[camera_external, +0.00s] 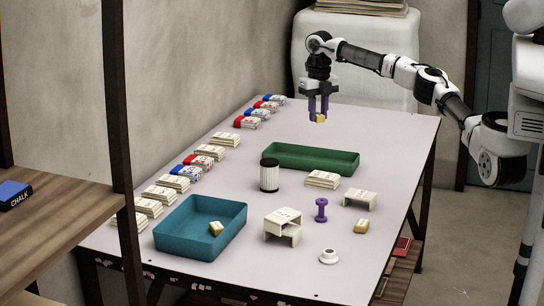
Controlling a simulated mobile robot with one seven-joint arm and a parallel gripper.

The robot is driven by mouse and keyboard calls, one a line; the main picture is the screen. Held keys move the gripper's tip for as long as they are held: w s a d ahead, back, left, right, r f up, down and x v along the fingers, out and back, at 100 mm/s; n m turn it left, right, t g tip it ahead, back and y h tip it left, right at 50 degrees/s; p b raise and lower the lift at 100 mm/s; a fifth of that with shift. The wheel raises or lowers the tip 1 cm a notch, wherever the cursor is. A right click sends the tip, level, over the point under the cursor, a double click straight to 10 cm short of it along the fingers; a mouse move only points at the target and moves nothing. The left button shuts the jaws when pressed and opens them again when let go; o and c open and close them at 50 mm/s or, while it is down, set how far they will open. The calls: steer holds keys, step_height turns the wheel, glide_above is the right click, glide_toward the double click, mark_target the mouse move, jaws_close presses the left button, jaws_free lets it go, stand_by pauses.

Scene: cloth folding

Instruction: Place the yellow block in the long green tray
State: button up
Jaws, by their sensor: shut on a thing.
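My gripper (318,112) is shut on a small yellow block (320,118). It holds the block above the far part of the table, and its fingers hide part of the block. The long green tray (308,168) lies on the table, nearer the camera than the gripper in the picture. The tray's visible inside looks empty. Another yellowish block (361,226) lies on the table at the right. One more yellowish block (216,228) lies inside the blue tray (178,241).
A row of card stacks and red, white and blue packs (195,161) lines the table's left edge. A ribbed black-topped jar (269,176), a card stack (322,180), a purple spool (321,210), white stands (283,222) and a small cup (329,256) stand nearer the camera.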

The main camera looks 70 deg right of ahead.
steer(key=s+d+r+m+p, duration=0.15)
steer(key=s+d+m, duration=0.25)
steer(key=d+m, duration=0.55)
steer(key=shift+m, duration=0.25)
steer(key=f, duration=0.6)
steer(key=f+p, duration=0.1)
steer(key=f, duration=0.6)
steer(key=a+f+p, duration=0.1)
steer(key=f, duration=0.6)
steer(key=shift+w+f, duration=0.1)
steer(key=shift+w, duration=0.15)
steer(key=o, duration=0.5)
steer(key=shift+f, duration=0.1)
steer(key=o, duration=0.4)
steer(key=shift+o, duration=0.2)
